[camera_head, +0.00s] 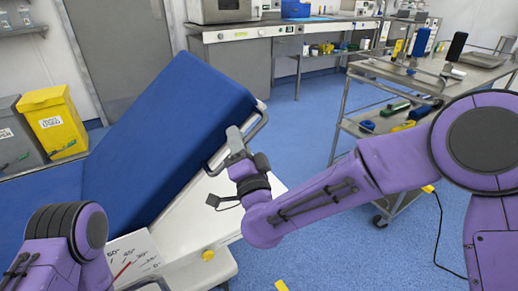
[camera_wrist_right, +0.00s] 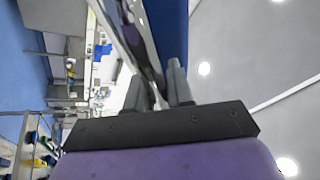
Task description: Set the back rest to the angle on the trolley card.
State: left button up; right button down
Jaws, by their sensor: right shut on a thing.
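The blue back rest (camera_head: 165,135) of the operating table is tilted up, its raised end toward the upper right. A metal rail handle (camera_head: 262,122) runs along its side edge. My right gripper (camera_head: 235,143) is shut on this handle, which also passes between the fingers in the wrist view (camera_wrist_right: 160,90). A white angle scale (camera_head: 133,259) with degree marks and a red pointer is on the table's side, below the back rest. A yellow knob (camera_head: 208,255) sits on the white base. My left arm shows at the lower left, with its gripper out of view. I cannot make out a trolley card.
A steel trolley (camera_head: 370,75) with tools and bottles stands at the right, behind my right arm. A yellow bin (camera_head: 55,122) and a grey bin (camera_head: 18,135) stand at the left. A workbench (camera_head: 270,30) lines the back wall. Blue floor is clear between bench and table.

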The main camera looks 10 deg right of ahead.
aim_at(215, 127)
jog(key=shift+n+y, duration=0.6)
jog(key=shift+n, duration=0.3)
jog(key=a+r, duration=0.1)
jog(key=s+a+r+p, duration=0.1)
jog(key=r, duration=0.1)
jog(key=a+r, duration=0.1)
jog(key=shift+s+a+r, duration=0.2)
jog(key=shift+s, duration=0.1)
pick_arm(q)
jog(key=shift+r+p, duration=0.45)
jog(key=shift+r, duration=0.95)
pick_arm(e)
jog(key=shift+s+a+r+n, duration=0.3)
jog(key=shift+a+r, duration=0.1)
jog(key=shift+a, duration=0.15)
jog(key=c, duration=1.4)
grip_release()
jog(key=shift+f, duration=0.1)
pick_arm(q)
jog(key=shift+f+b, duration=0.85)
jog(key=shift+f, duration=0.05)
pick_arm(e)
jog(key=v, duration=1)
jog(key=shift+s+d, duration=0.15)
jog(key=shift+s, duration=0.05)
